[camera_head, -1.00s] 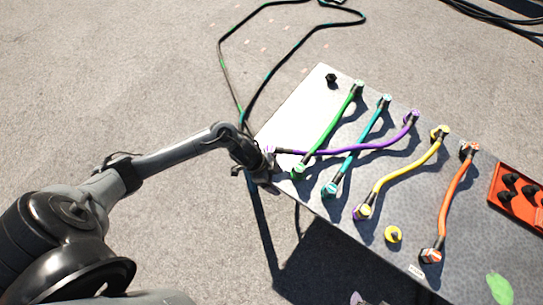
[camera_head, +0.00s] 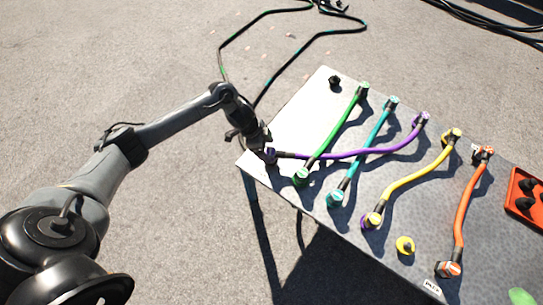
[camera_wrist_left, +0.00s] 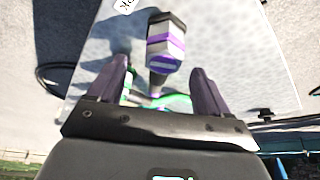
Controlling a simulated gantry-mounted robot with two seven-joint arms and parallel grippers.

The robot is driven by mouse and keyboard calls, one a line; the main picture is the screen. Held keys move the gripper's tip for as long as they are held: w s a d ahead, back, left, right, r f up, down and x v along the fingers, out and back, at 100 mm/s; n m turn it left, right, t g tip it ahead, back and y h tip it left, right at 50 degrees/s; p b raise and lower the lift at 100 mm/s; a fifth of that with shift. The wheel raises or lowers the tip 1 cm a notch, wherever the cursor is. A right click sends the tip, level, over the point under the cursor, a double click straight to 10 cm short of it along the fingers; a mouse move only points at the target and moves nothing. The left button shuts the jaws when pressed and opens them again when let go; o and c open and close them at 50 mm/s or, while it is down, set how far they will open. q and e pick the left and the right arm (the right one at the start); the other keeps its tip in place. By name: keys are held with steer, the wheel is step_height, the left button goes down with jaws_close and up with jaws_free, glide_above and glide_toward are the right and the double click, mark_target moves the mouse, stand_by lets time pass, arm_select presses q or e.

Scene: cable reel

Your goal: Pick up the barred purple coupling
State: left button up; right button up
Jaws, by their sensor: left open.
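The barred purple coupling (camera_head: 270,156) is at the left end of the purple cable (camera_head: 340,156), near the table's left corner. In the left wrist view the coupling (camera_wrist_left: 166,42) shows purple and pale bands and a dark end. My left gripper (camera_head: 262,146) is open right at this coupling. In the wrist view its two dark fingers (camera_wrist_left: 160,66) stand on either side of the coupling's lower part, with gaps visible; the banded head lies beyond the fingertips. The cable's other purple end (camera_head: 422,118) is at the table's far side. My right gripper is not in view.
Green (camera_head: 330,135), teal (camera_head: 368,150), yellow (camera_head: 415,180) and orange (camera_head: 466,210) cables lie on the grey table (camera_head: 300,110); the purple one crosses the green and teal.

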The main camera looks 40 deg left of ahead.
mark_target(269, 152)
arm_select(q)
steer(key=shift+w+f+b, duration=0.15)
steer(key=shift+f+b, duration=0.35)
steer(key=shift+f, duration=0.1)
steer(key=b+x, duration=0.2)
steer(key=x, duration=0.1)
steer(key=shift+a, duration=0.1)
steer(key=shift+w+d+f+b, duration=0.15)
steer(key=shift+d+f+b, duration=0.05)
steer(key=shift+f+b, duration=0.25)
steer(key=shift+r, duration=0.1)
steer(key=shift+c, duration=0.7)
steer(key=c, duration=1.1)
